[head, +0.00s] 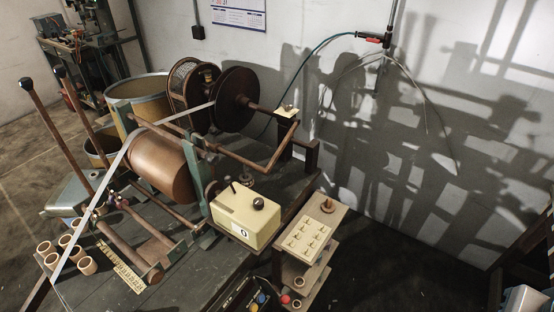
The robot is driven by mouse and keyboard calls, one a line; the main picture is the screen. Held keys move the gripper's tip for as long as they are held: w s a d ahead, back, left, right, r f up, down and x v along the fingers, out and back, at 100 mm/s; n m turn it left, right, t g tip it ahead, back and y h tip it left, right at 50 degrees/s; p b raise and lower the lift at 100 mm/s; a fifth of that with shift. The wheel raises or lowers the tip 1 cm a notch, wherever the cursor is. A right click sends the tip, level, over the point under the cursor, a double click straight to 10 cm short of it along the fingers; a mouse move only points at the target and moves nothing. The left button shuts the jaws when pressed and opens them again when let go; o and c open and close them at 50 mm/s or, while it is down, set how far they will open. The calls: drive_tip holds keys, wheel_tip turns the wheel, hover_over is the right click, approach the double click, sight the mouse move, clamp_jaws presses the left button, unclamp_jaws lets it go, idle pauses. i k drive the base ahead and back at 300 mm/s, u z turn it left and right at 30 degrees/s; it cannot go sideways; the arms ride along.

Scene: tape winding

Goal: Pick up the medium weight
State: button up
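I cannot tell for certain which thing is the medium weight. A small stand (341,217) right of the machine holds a brown stepped piece (327,205) on its top. Two small brown round pieces show lower on the stand, an upper one (298,282) and a lower one (296,302); they are too small to compare well. These could be weights. My gripper is not in view.
The winding machine with its brown drum (163,172) and a cream control box (246,214) fills the middle. Tall levers (40,110) rise at left. Several brown rings (87,265) stand at the bench's left edge. Floor right of the stand (400,265) looks clear.

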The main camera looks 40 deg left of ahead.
sight(246, 182)
drive_tip(key=u, duration=0.45)
drive_tip(key=i, duration=0.9)
drive_tip(key=u, duration=1.15)
drive_tip(key=i, duration=0.4)
drive_tip(key=u, duration=0.35)
